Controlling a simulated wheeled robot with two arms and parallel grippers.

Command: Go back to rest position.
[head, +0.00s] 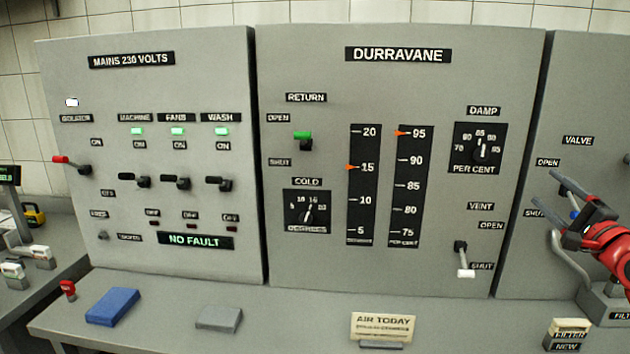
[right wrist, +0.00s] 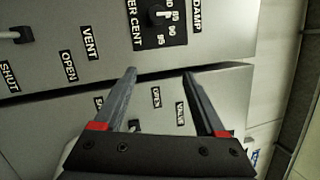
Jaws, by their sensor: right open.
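My right gripper (head: 557,192) is at the right edge of the head view, in front of the panel marked VALVE (head: 578,141). Its red arm comes in from the right. Its two dark fingers are apart, and I see nothing between them. In the right wrist view the open fingers (right wrist: 159,74) point toward the panels, with the VALVE label (right wrist: 180,115) showing between them. The valve's handle is partly hidden behind the gripper in the head view. My left gripper is in neither view.
The DURRAVANE panel (head: 400,268) stands left of my gripper, its vent lever (head: 464,262) near SHUT. A grey pipe (head: 568,250) runs below the gripper. The ledge holds a blue pad (head: 112,306), a grey block (head: 219,318) and a card (head: 383,326). Space before the panels looks clear.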

